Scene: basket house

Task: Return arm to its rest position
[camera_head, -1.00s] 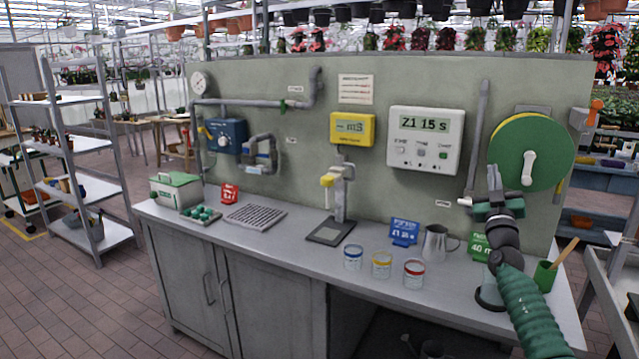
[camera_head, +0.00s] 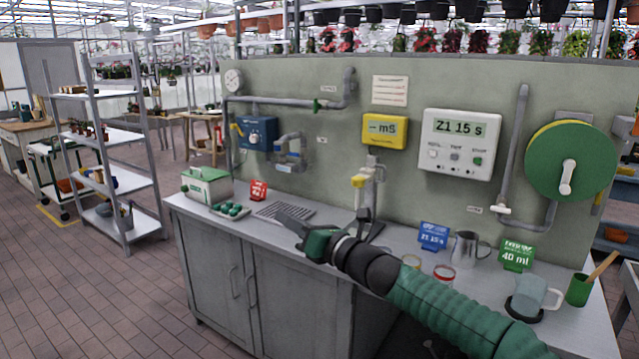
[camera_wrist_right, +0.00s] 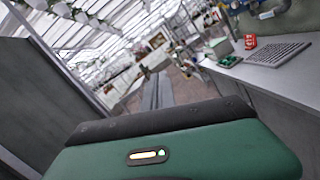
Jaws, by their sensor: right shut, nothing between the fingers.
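My right arm (camera_head: 435,302), in a green ribbed sleeve, reaches in from the lower right of the head view and slants left across the front of the counter (camera_head: 585,335). Its gripper (camera_head: 290,222) points left, in front of the grey grid tray. The gripper is shut and empty. In the right wrist view its two grey fingers (camera_wrist_right: 158,92) lie side by side, pointing away from the camera beyond the green gripper body (camera_wrist_right: 170,150). The arm hides part of the counter's front edge and parts of the cups. My left gripper is not in view.
On the counter stand a green-and-white box (camera_head: 207,187), a blue sign (camera_head: 433,236), a metal pitcher (camera_head: 466,248), a clear mug (camera_head: 535,297) and a green cup (camera_head: 579,290). A green reel (camera_head: 595,150) hangs at right. The floor (camera_head: 110,300) at left is open.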

